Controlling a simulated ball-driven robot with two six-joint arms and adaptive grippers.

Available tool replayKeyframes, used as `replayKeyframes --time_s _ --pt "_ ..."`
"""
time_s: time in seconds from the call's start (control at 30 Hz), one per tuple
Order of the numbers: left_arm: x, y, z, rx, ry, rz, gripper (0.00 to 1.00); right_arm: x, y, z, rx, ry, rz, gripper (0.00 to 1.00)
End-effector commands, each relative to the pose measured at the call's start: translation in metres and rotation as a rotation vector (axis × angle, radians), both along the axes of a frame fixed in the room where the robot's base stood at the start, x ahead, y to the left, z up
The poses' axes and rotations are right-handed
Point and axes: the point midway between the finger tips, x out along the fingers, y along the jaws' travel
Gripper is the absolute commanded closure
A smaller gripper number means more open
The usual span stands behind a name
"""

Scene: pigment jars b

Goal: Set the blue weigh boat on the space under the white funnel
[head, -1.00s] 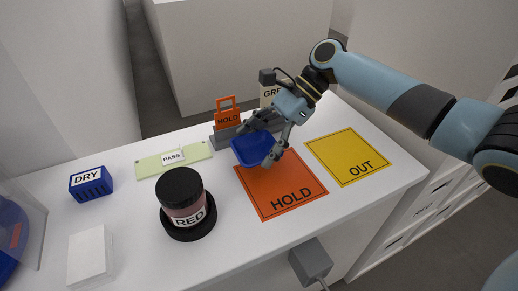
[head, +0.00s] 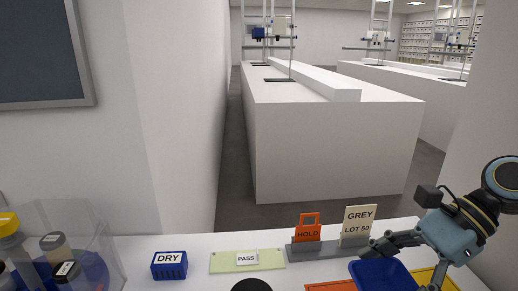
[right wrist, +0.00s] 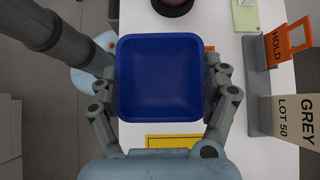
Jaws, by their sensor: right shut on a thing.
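The blue weigh boat (head: 384,275) is at the lower right of the head view, in front of the grey sign stand. It fills the middle of the right wrist view (right wrist: 159,78) and looks empty. My right gripper (head: 408,262) is shut on it, with a finger at each side in the wrist view. I cannot make out a white funnel for certain. Tall stands (head: 291,40) on the far bench carry small fixtures too small to tell. My left gripper is out of view.
A long white bench (head: 330,150) stands beyond, across a floor gap.

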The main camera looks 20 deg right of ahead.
Motion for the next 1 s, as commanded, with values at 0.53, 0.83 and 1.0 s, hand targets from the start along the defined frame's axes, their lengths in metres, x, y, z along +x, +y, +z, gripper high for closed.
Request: replayKeyframes --time_s 0.53,0.83,1.0 --pt "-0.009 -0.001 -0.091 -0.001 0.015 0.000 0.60 0.118 0.095 0.078 0.004 -0.013 -0.062 0.34" --pt "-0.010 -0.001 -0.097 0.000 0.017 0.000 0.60 0.113 0.094 0.086 -0.004 0.000 -0.324 0.34" --pt "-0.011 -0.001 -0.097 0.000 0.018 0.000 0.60 0.111 0.091 0.082 0.000 -0.001 -0.386 0.34"
